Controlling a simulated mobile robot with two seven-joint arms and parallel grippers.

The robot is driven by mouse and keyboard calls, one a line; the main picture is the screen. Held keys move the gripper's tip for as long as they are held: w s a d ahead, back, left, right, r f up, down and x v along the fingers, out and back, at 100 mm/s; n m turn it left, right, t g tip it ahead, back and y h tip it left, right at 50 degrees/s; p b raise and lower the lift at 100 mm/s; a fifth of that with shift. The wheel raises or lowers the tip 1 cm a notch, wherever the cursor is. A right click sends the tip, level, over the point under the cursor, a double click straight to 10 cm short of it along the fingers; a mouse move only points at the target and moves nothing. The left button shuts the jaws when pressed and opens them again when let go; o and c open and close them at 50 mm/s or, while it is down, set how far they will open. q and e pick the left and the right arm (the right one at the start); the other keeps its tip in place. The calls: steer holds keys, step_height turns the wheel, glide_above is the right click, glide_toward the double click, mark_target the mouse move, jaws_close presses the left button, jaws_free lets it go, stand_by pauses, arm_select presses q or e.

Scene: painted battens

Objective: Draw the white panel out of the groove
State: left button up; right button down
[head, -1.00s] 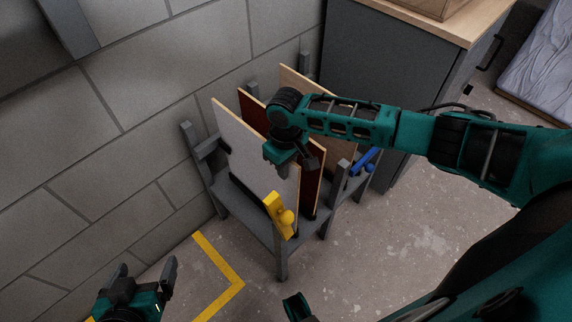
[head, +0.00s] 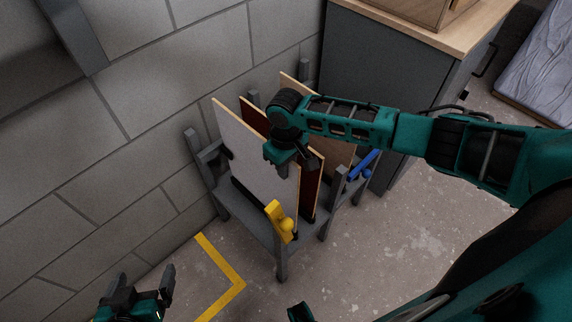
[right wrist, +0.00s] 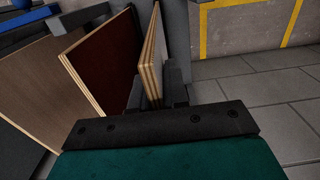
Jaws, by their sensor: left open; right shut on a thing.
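The white panel (head: 245,150) stands upright in the grey rack (head: 252,228), nearest me of the panels there. My right gripper (head: 291,160) is shut on its upper edge near the right end. In the right wrist view the fingers (right wrist: 157,88) pinch the panel's pale layered edge (right wrist: 152,58). A yellow latch (head: 279,221) with a round knob is at the rack's front end, beside the panel's lower corner. The groove is mostly hidden. My left gripper (head: 140,287) is open and empty, low at the left, apart from the rack.
A dark red panel (head: 254,117) and a light wood panel (head: 291,86) stand behind the white one. A blue latch (head: 366,165) is on the rack's right. The block wall (head: 120,150) is close behind; a grey cabinet (head: 385,65) stands right. Floor in front is free.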

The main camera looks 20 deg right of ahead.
steer(key=shift+w+r, duration=0.1)
stand_by(0.3)
step_height(320, 180, up, 3)
steer(key=p, duration=0.4)
stand_by(0.4)
